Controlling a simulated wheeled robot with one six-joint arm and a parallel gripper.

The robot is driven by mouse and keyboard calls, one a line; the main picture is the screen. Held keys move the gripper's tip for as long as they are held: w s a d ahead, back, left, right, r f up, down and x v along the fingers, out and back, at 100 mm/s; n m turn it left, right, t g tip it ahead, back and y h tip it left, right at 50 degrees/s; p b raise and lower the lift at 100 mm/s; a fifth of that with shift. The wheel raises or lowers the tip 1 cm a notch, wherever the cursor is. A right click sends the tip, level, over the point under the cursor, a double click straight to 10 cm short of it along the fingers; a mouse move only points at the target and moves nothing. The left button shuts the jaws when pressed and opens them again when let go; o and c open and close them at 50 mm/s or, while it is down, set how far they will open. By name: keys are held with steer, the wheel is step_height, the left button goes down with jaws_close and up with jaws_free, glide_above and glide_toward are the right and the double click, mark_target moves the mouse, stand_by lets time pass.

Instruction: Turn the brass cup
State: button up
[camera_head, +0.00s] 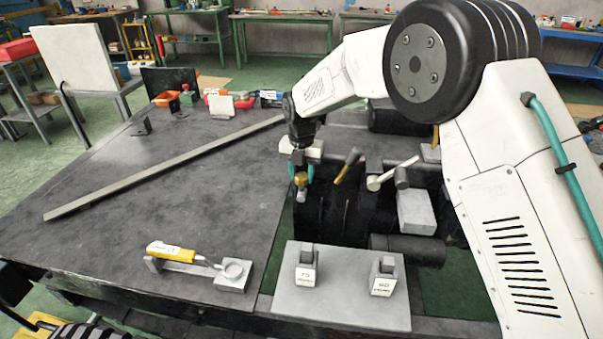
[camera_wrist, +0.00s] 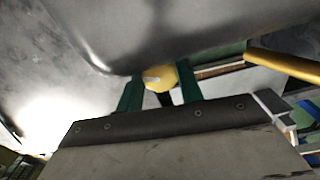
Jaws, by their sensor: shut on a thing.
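The brass cup (camera_head: 301,181) is a small yellow-brass piece at the dark machine (camera_head: 335,214) right of the middle of the bench. In the wrist view, the brass cup (camera_wrist: 159,78) shows as a rounded yellow piece with a pale patch. My gripper (camera_head: 301,175) points down onto it from above, with teal fingers on both sides. In the wrist view, my gripper (camera_wrist: 160,82) has its green fingers on either side of the cup, shut on it. The lower part of the cup and what it is fixed to are hidden.
A yellow-handled lever (camera_head: 347,165) and a pale lever (camera_head: 391,174) stand close to the right. A grey plate (camera_head: 340,312) in front carries two labelled blocks. A yellow-handled tool (camera_head: 170,250) lies front left. A long bar (camera_head: 165,170) crosses otherwise mostly bare bench.

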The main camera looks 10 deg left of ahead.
steer(key=m, duration=0.4)
stand_by(0.3)
steer(key=o, duration=1)
